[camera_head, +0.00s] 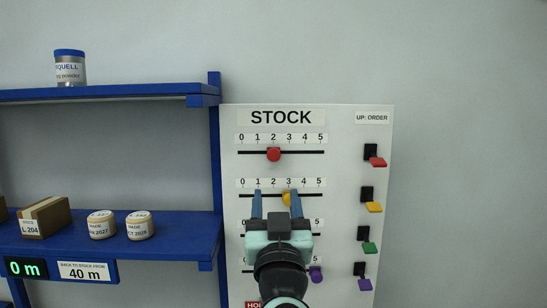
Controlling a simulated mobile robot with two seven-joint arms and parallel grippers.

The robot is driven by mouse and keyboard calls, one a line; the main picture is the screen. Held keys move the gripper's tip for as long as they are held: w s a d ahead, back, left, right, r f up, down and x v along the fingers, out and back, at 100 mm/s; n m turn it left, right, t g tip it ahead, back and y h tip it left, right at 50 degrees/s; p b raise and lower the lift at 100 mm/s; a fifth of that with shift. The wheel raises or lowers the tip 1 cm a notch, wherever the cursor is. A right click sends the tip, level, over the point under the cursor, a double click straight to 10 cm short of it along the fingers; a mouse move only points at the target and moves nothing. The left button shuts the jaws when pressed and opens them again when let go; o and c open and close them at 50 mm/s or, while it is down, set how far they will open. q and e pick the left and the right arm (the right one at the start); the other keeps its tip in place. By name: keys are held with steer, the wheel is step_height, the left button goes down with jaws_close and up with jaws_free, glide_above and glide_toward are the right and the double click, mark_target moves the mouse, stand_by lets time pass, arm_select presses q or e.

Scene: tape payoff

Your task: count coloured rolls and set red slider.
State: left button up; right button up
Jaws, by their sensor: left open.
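The white STOCK panel (345,200) carries slider rows marked 0 to 5. The red slider (273,154) is in the top row at about the 2 mark. My left gripper (276,203) is open, below the red slider and in front of the second row. The yellow slider (287,198) is near the 3 mark, partly hidden by the gripper's right finger; I cannot tell whether they touch. The purple slider (316,274) is low on the panel. The gripper hides most of the third row. No red, yellow, green or purple rolls show. My right gripper is not in view.
Red (377,162), yellow (374,207), green (369,247) and purple (364,284) levers hang down under "UP: ORDER". The blue shelf (180,241) at left holds two cream round items (120,225) and a box (46,217). A tin (70,68) stands above. A display (26,268) reads 0 m.

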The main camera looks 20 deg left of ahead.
mark_target(274, 156)
arm_select(q)
steer(key=p+x, duration=0.2)
steer(key=x, duration=0.3)
steer(key=p+x, duration=0.2)
steer(key=x, duration=0.4)
steer(key=shift+w+r, duration=0.2)
steer(key=shift+r, duration=0.15)
steer(key=shift+w+a+r, duration=0.1)
steer(key=shift+w+a, duration=0.2)
steer(key=shift+w, duration=0.25)
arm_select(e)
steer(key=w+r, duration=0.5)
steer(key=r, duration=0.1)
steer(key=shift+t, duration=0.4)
